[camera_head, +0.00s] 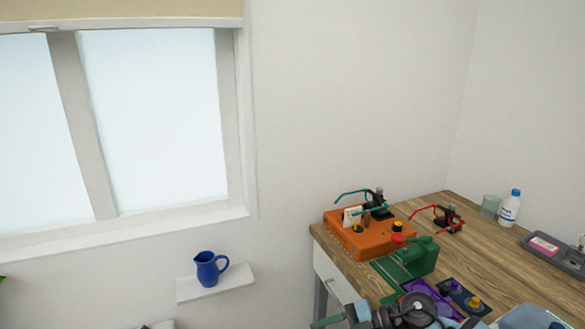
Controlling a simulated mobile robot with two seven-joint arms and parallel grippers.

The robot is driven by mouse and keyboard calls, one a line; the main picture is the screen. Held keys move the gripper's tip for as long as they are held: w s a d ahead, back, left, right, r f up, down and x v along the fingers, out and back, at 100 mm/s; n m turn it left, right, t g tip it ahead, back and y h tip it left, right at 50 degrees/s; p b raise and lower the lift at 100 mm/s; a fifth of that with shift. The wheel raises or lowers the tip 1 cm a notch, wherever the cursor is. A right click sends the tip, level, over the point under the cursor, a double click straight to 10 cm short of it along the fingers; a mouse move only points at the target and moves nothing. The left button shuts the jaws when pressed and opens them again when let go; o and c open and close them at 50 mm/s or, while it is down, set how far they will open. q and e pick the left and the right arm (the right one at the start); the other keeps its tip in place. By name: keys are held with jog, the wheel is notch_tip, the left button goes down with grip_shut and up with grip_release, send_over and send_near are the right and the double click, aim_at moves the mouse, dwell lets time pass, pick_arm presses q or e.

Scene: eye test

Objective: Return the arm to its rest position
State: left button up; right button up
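Neither of my grippers can be made out in the head view. A cluster of dark grey and black rounded parts (412,309) shows at the bottom edge, over the near end of the table. It is cut off by the frame, and I cannot tell whether it belongs to one of my arms. The rest position itself is not marked by anything visible.
A wooden table (485,240) stands in the right corner. On it are an orange box (365,238), a green can (416,257), a white bottle with a blue cap (510,209) and a grey tray (556,252). A blue jug (207,269) stands on a wall shelf (214,287).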

jog(key=s+a+m+t+y, duration=0.2)
jog(key=s+a+t+y, duration=0.1)
jog(key=y, duration=0.1)
jog(key=s+d+f+m+t+h, duration=0.7)
jog(key=d+f+m+t+h, duration=0.4)
jog(key=m, duration=0.6)
jog(key=s+d+f+m+g+h, duration=0.2)
jog(key=s+f, duration=0.3)
jog(key=s, duration=0.3)
jog(key=s+d+f+m+g+h, duration=0.2)
jog(key=s+f, duration=0.3)
jog(key=s, duration=0.3)
jog(key=shift+d+f+g+h, duration=0.2)
jog(key=shift+d+g+h, duration=0.1)
jog(key=shift+d, duration=0.5)
